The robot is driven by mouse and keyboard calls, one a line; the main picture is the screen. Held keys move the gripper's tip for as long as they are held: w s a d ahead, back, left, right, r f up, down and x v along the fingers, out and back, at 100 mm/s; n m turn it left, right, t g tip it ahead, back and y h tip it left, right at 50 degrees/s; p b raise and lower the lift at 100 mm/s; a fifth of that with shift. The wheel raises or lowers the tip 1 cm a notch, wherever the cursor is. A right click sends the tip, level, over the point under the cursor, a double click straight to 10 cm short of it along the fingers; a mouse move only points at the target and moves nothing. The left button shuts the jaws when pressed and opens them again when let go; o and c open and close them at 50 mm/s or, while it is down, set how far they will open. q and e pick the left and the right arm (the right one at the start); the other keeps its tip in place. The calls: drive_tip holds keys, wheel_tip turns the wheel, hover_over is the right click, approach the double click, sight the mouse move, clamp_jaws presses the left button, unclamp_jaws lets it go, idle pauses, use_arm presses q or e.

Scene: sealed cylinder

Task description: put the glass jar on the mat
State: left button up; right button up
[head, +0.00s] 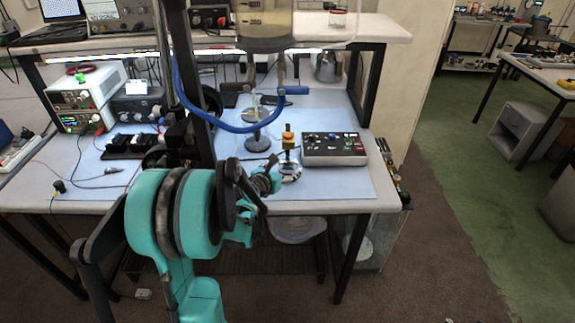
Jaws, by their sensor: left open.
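The pale blue mat (330,184) covers much of the workbench top. My right gripper is not in view.
A control box (334,149) and an orange-topped fitting (288,141) stand on the mat near my gripper. A large clear cylinder (265,22) with a blue hose (205,112) rises behind. A dark post crosses the left. The mat's right front corner is clear.

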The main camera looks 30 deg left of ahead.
use_arm(q)
drive_tip(key=a+p+v, duration=0.1)
drive_tip(key=p+v, duration=0.1)
drive_tip(key=v, duration=0.6)
drive_tip(key=s+d+r+m+g+h, duration=0.1)
drive_tip(key=s+d+m+g, duration=0.15)
drive_tip(key=d+m, duration=0.6)
drive_tip(key=s+d+r+m+g+h, duration=0.1)
drive_tip(key=s+d+m, duration=0.3)
drive_tip(key=d+m, duration=0.5)
drive_tip(key=s+d+m+g, duration=0.3)
drive_tip(key=s+m, duration=0.9)
drive_tip(key=m, duration=0.7)
drive_tip(key=shift+d+f+y, duration=0.4)
drive_tip(key=shift+d, duration=0.2)
drive_tip(key=shift+m, duration=0.25)
